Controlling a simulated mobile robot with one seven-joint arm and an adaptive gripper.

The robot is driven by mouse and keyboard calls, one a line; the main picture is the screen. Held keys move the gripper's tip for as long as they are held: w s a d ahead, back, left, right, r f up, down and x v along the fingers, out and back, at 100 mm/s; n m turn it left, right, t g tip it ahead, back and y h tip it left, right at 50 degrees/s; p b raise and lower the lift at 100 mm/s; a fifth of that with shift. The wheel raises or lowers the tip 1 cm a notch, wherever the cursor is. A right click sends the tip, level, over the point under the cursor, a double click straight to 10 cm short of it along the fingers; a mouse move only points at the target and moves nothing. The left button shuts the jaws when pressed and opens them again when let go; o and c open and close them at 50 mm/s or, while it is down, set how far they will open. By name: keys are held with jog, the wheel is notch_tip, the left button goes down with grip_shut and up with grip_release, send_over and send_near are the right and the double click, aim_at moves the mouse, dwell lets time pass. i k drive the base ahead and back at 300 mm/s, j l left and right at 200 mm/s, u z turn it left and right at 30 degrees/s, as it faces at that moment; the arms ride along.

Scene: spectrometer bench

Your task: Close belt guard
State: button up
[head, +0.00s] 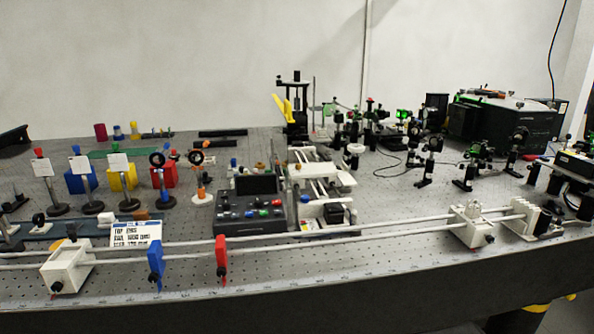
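No part in the head view can be told for certain as the belt guard. A black upright device (296,125) stands at the back middle of the bench. A slanted yellow piece (279,104) stands up at its left side; whether it is a guard or hinged cannot be told at this size. In front of the device is a white rail stage (322,178) with a dark block on its near end. My gripper is not in this view, so its place and state do not show.
A long double rail runs along the front edge, with a white carriage (66,268), a blue plate (155,265), a red plate (221,259) and another white carriage (472,227). A control box (249,213) stands behind it. Optical mounts crowd the right; card holders stand left.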

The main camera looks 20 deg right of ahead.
aim_at(280, 111)
jog(key=i+l, duration=0.1)
jog(key=l, duration=0.3)
jog(key=i+l, duration=0.15)
jog(key=l, duration=0.2)
jog(key=i+l+u, duration=0.1)
jog(key=l, duration=0.3)
jog(key=i+l, duration=0.1)
jog(key=l, duration=0.3)
